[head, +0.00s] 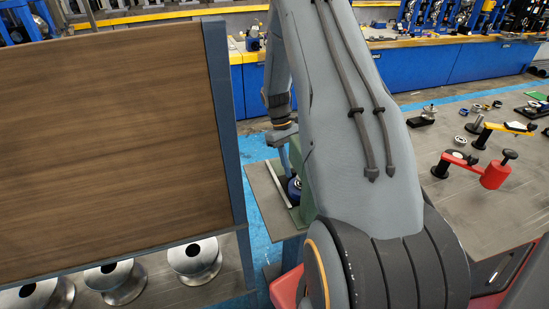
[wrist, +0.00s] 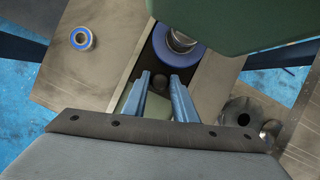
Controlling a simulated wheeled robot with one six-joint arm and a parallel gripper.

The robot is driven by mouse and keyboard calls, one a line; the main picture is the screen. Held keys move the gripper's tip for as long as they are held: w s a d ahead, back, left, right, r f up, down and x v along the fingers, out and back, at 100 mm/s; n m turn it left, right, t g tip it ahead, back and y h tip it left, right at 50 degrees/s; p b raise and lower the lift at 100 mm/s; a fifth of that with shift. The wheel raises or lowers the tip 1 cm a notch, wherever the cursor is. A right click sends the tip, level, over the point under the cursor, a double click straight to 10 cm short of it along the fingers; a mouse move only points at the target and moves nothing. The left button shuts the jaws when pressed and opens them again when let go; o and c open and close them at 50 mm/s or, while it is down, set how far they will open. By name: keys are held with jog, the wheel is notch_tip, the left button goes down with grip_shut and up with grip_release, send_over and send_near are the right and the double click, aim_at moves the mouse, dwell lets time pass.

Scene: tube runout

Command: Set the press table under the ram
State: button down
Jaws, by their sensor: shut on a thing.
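A blue round disc (wrist: 190,56) lies below the green press body (wrist: 235,22) in the wrist view. I take it to be the press table. A silver cylinder (wrist: 181,40), perhaps the ram or a part on the disc, shows at its middle. Whether the knob joins the disc is unclear. In the head view my gripper (head: 284,152) is down by the green press (head: 303,186) and the blue part (head: 294,188), partly hidden by my arm.
A blue-rimmed ring (wrist: 82,38) lies on the plate to the left, and a dark holed cylinder (wrist: 243,113) to the right. A wooden panel (head: 110,130) stands close on the left. A bench (head: 480,190) with several tools lies right.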

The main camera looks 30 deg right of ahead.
jog(key=shift+s+a, duration=0.1)
jog(key=shift+s, duration=0.2)
jog(key=c, duration=1.4)
grip_release()
jog(key=shift+s, duration=0.1)
jog(key=shift+c, duration=0.2)
jog(key=shift+w+r, duration=0.4)
jog(key=b+v, duration=0.2)
jog(key=v, duration=0.4)
jog(key=shift+r+b, duration=0.3)
jog(key=shift+r, duration=0.15)
